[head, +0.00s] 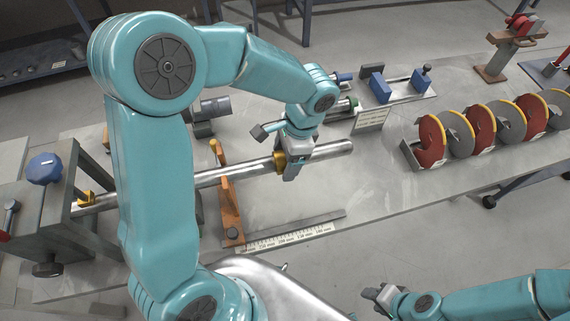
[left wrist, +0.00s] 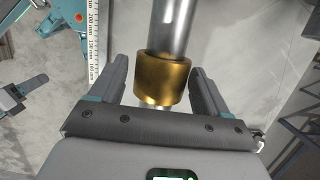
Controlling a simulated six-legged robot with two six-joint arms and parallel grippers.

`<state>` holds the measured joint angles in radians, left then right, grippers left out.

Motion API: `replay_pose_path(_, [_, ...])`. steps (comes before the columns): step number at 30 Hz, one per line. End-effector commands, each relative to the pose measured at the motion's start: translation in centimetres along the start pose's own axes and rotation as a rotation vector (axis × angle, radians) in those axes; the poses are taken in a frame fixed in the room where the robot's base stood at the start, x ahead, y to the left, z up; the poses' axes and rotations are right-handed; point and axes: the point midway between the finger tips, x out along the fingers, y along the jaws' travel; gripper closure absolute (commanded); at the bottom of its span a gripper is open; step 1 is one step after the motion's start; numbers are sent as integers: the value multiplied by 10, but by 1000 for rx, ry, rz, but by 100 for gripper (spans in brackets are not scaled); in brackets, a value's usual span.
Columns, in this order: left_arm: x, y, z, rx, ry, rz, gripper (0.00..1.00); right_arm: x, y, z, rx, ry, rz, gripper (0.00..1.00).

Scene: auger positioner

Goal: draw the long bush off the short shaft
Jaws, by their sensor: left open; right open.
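A steel shaft (head: 325,151) runs from the grey clamp block at the left to a free end near the middle of the head view. A brass-coloured bush (head: 279,161) sits around it, and shows between my left jaws in the left wrist view (left wrist: 162,80). My left gripper (head: 292,170) is open, its fingers on either side of the bush, with a visible gap at the left finger; contact at the right finger is unclear. The shaft (left wrist: 167,28) extends beyond the bush there. My right gripper (head: 378,294) is open and empty, low at the right, away from the shaft.
An orange bracket (head: 227,192) stands at the shaft, left of the bush. The clamp block (head: 90,215) has a blue knob (head: 45,168). A ruler (head: 290,231) lies in front. Red and grey discs (head: 432,141) stand at the right. Bare table lies beyond the shaft's free end.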

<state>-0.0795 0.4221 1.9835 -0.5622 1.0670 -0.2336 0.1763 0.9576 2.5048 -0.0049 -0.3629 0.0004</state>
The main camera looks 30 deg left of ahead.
Motion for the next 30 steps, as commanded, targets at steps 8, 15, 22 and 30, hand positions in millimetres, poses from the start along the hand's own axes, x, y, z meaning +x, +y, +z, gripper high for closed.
replay_pose_path(8, [-1, -1, -1, 0, -1, 0, 56, -1, 0, 0, 0, 0, 0, 57])
replay_pose_path(15, [-1, 0, 0, 0, -1, 1, 69, -1, 0, 0, 0, 0, 0, 57])
replay_pose_path(22, [-2, 0, 0, 0, -1, 1, 69, -2, -1, 0, 0, 0, 0, 57])
replay_pose_path(30, [-6, -1, -10, 1, -1, 1, 69, -5, -2, 0, 0, 0, 0, 57])
